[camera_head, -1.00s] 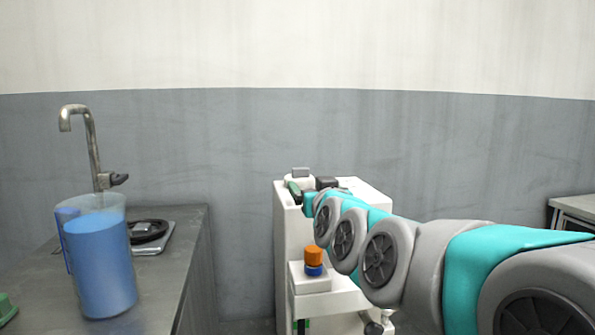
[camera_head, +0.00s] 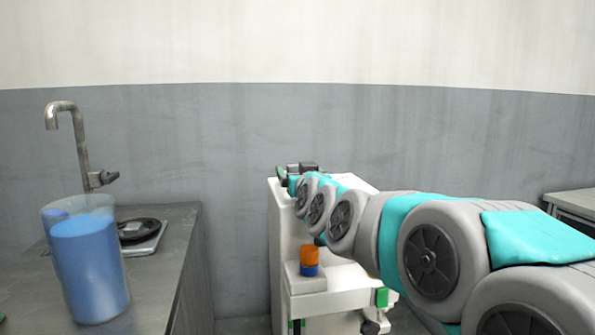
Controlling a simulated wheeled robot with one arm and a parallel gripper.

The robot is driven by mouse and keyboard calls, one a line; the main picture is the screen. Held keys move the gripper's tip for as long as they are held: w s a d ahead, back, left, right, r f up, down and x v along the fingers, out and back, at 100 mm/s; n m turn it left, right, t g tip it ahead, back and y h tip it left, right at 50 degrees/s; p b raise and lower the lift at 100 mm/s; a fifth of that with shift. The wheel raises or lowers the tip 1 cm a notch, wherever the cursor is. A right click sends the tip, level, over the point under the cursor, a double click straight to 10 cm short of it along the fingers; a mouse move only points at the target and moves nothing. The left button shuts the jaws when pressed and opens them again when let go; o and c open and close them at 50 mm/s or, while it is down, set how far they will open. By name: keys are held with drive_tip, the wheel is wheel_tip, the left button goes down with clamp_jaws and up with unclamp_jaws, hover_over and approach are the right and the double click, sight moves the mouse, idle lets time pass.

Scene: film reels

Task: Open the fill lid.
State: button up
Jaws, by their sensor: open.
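A white machine (camera_head: 283,232) stands against the grey wall, right of the metal counter. A small grey block (camera_head: 293,168) shows at the back left of its top; I cannot tell for certain whether it is the fill lid. My gripper (camera_head: 296,172) is at the far end of my arm, over the machine's top and very close to this block. It is open. It looks small and partly hidden by my arm. A green piece and a dark piece show on either side of the block. I cannot tell whether they touch it.
An orange and blue knob (camera_head: 309,260) sits on the machine's front ledge. A jug of blue liquid (camera_head: 92,268), a tap (camera_head: 82,145) and a scale (camera_head: 148,240) are on the counter (camera_head: 180,225). Another table (camera_head: 572,205) is at the right edge.

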drive_tip(key=shift+w, duration=0.15)
drive_tip(key=shift+c, duration=0.3)
clamp_jaws()
idle(0.4)
